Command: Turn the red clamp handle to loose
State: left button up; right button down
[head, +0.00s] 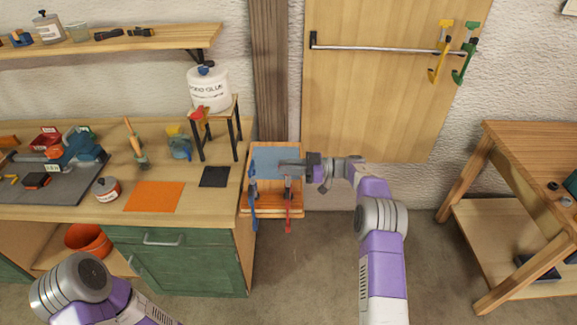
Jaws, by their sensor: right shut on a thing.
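The red clamp (288,211) stands at the front edge of a small wooden stand beside the workbench, its red bar hanging down below the board. My right gripper (288,168) reaches in from the right and is shut at the top of the red clamp, on its handle. The gripper hides most of the handle, so its turn position cannot be made out. A blue clamp (254,209) is on the same stand, to the left and apart from the gripper. My left arm shows at the bottom left; its gripper is out of view.
A blue-grey panel (266,161) lies on the stand behind the clamps. The workbench (105,205) at left carries a glue tub (208,90) on a small rack and several tools. Yellow (438,62) and green (464,62) clamps hang on a rail. A wooden table (520,150) stands right.

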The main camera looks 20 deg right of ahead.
jog(key=shift+r+n+g, duration=0.2)
jog(key=shift+n+g, duration=0.1)
jog(key=shift+g, duration=0.2)
jog(key=c, duration=1.2)
grip_release()
jog(key=shift+o, duration=0.2)
jog(key=v, duration=0.7)
jog(key=shift+d, duration=0.25)
jog(key=shift+s+f, duration=0.1)
